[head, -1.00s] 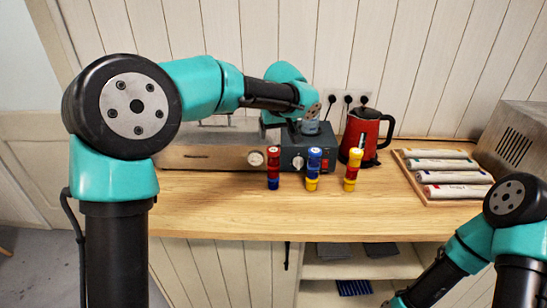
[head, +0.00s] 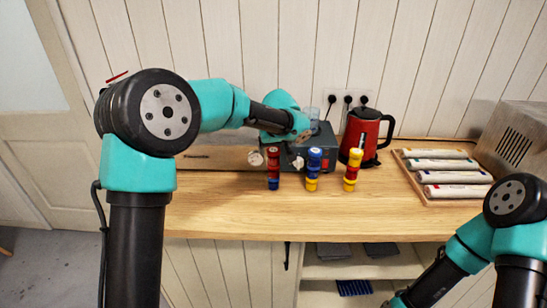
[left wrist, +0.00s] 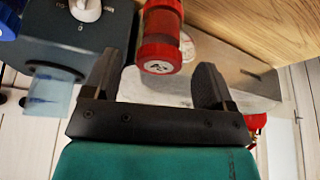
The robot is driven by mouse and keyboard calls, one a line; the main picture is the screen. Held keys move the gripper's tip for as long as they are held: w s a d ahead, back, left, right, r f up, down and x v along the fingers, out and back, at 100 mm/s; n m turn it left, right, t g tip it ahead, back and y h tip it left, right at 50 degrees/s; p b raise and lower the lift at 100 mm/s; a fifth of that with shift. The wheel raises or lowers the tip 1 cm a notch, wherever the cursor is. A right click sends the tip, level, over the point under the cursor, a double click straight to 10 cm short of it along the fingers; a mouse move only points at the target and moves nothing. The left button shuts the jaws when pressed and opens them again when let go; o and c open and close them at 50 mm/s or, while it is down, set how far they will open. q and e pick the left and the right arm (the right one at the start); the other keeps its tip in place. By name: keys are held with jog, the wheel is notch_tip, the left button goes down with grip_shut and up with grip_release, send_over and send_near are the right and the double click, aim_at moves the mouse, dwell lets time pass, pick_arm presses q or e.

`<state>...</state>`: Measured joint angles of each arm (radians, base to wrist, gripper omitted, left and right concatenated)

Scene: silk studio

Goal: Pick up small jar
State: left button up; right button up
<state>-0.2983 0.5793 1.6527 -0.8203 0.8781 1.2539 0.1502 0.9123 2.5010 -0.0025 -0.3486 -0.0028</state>
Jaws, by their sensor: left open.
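Three small upright stacks of jar-like pieces stand on the wooden counter: red over blue (head: 273,168), blue over yellow (head: 314,168) and yellow over red (head: 351,168). I cannot tell which piece is the small jar. My left gripper is open; in the left wrist view (left wrist: 158,85) its two dark fingers are apart, with nothing clasped. A red-capped jar (left wrist: 160,55) shows just beyond and between the fingers there. In the head view the left wrist hangs above and behind the stacks, and its fingers are hidden. My right arm is low at the right, its gripper out of frame.
A blue-grey device (head: 330,158) with a knob and a translucent blue cup (left wrist: 50,90) stands behind the stacks. A red kettle (head: 365,135) is right of it. A tray (head: 403,162) of wrapped rolls lies further right. The front counter strip is clear.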

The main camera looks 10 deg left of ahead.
aim_at(274, 150)
pick_arm(q)
jog(key=x, duration=0.4)
jog(key=shift+w+a+f, duration=0.1)
jog(key=shift+w+f, duration=0.1)
jog(key=shift+f, duration=0.15)
jog(key=shift+c, duration=0.3)
jog(key=c, duration=1)
jog(key=shift+o, duration=0.2)
jog(key=shift+r, duration=1.6)
jog(key=shift+s+r, duration=0.2)
jog(key=shift+r, duration=0.05)
jog(key=s+d+r, duration=0.1)
jog(key=s+d, duration=0.3)
jog(key=s, duration=1.1)
jog(key=shift+r, duration=0.15)
